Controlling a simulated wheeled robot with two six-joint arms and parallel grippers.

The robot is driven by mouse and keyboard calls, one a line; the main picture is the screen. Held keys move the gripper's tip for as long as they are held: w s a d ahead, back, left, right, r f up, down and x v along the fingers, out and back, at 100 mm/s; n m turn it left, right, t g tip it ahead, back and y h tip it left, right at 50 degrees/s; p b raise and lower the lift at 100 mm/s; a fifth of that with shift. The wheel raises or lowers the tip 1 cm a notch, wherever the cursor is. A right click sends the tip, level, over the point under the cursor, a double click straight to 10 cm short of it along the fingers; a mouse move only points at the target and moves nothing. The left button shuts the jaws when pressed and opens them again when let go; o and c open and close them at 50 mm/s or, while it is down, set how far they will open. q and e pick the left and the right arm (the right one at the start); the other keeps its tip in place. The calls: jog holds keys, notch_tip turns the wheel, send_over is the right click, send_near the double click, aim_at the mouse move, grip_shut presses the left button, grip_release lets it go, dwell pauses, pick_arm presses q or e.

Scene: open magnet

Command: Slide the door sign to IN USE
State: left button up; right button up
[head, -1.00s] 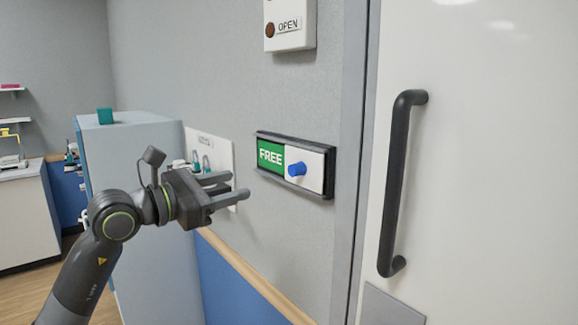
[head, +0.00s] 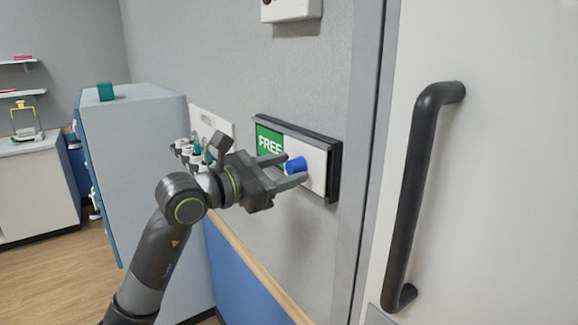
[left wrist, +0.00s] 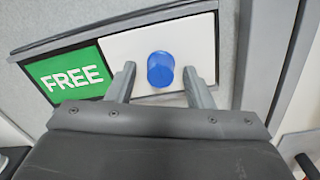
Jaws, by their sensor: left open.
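The door sign (head: 322,190) is a dark frame on the grey wall beside the door. A green FREE panel (head: 270,140) shows at its left, and a white slider plate (head: 315,158) covers the right part. A blue knob (head: 296,165) sticks out of the white plate; it also shows in the left wrist view (left wrist: 160,69). My left gripper (head: 292,169) is open, with one finger on each side of the knob. In the left wrist view a gap shows between the knob and each finger. My right gripper is not in view.
A white door with a long dark handle (head: 418,190) stands to the right of the sign. A grey-blue cabinet (head: 150,180) stands at the left, and a wall panel with hooks (head: 212,125) hangs behind my arm. A white box (head: 290,8) is above the sign.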

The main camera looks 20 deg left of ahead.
pick_arm(q)
jog(key=shift+s, duration=0.2)
jog(key=shift+c, duration=0.7)
jog(key=shift+w, duration=0.1)
grip_shut()
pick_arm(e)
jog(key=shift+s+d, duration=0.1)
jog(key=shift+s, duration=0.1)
